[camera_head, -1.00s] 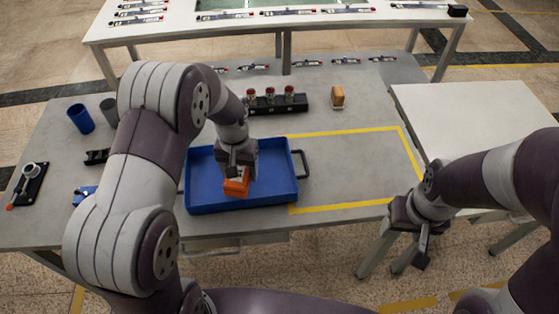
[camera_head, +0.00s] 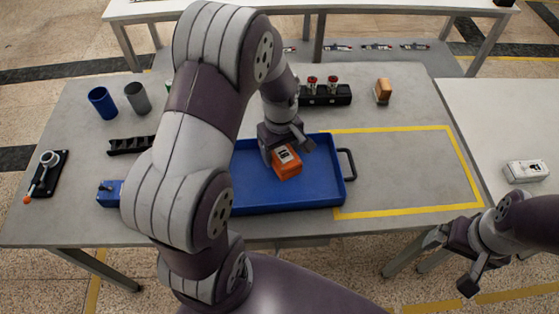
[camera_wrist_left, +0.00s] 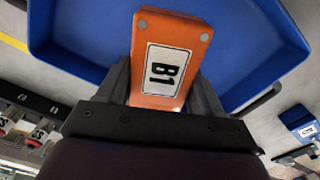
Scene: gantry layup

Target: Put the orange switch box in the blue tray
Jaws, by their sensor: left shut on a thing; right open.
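The orange switch box (camera_head: 287,163) has a white label marked B1. My left gripper (camera_head: 285,146) is shut on it and holds it over the blue tray (camera_head: 318,192). The left wrist view shows the orange switch box (camera_wrist_left: 165,55) between the fingers of my left gripper (camera_wrist_left: 165,90), with the blue tray (camera_wrist_left: 262,45) beyond it. I cannot tell whether the box touches the tray floor. My left arm hides the left part of the tray. My right gripper (camera_head: 452,259) is open and empty, off the table's front edge at lower right.
A black rack with red-topped parts (camera_head: 325,94) and an orange-brown block (camera_head: 382,91) stand behind the tray. Blue (camera_head: 102,102) and grey cups (camera_head: 136,98) are at left. The yellow-outlined area (camera_head: 400,170) right of the tray is clear. A white box (camera_head: 526,171) lies on the right table.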

